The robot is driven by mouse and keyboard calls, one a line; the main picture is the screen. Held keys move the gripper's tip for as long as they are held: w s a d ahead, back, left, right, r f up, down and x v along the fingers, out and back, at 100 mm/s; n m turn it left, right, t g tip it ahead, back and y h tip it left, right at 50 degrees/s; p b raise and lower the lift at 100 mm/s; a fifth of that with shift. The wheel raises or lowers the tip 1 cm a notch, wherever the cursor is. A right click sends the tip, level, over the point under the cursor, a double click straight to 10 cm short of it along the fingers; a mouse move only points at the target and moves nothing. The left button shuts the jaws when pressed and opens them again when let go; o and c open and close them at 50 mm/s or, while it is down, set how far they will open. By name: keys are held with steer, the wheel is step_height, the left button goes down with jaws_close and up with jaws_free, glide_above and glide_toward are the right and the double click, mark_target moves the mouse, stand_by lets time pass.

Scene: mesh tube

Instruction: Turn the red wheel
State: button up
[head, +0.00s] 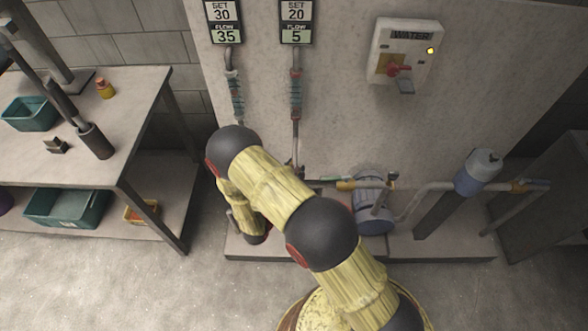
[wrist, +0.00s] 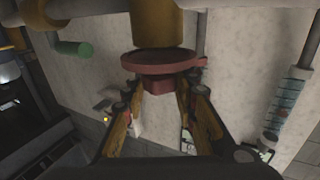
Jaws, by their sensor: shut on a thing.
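The red wheel (wrist: 163,62) shows in the upper middle of the wrist view, a flat round disc under a brass-coloured cylinder. A red block-like hub (wrist: 157,83) sticks out from it towards my gripper. My gripper (wrist: 158,90) has one finger on each side of this hub and is shut on it. Its fingertips are close to the rim of the wheel. In the head view I cannot make out the wheel, and my own arm covers much of the area where the pipes meet the floor plinth.
Two gauge panels (head: 222,22) (head: 297,22) read SET 30, FLOW 35 and SET 20, FLOW 5. A WATER switch box (head: 405,52) has a lit yellow lamp. A workbench (head: 140,92) stands at left. Pipework with a blue-grey cylinder (head: 478,172) is at right.

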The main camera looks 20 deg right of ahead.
steer(key=n+t+y, duration=0.1)
steer(key=n+y, duration=0.1)
steer(key=n+t+y+p, duration=0.1)
steer(key=n+t+y, duration=0.1)
steer(key=y, duration=0.1)
steer(key=shift+s+d+t+y, duration=0.1)
steer(key=shift+d+t+y, duration=0.1)
steer(key=shift+t+y, duration=0.1)
steer(key=n+t+y, duration=0.1)
steer(key=n+y, duration=0.3)
steer(key=y, duration=0.1)
steer(key=shift+d+y, duration=0.1)
steer(key=shift+y, duration=0.3)
steer(key=n+y, duration=0.4)
steer(key=y, duration=0.2)
steer(key=shift+b, duration=0.3)
steer(key=shift+n+g+y+b, duration=0.4)
steer(key=shift+n+g+y, duration=0.55)
steer(key=shift+y, duration=0.55)
steer(key=shift+n+g+y+b, duration=0.35)
steer(key=shift+n+g+y, duration=0.3)
steer(key=shift+n+y, duration=0.7)
steer(key=shift+y, duration=0.45)
steer(key=o, duration=1.2)
steer(key=shift+a, duration=0.2)
steer(key=shift+c, duration=0.2)
steer(key=shift+d, duration=0.1)
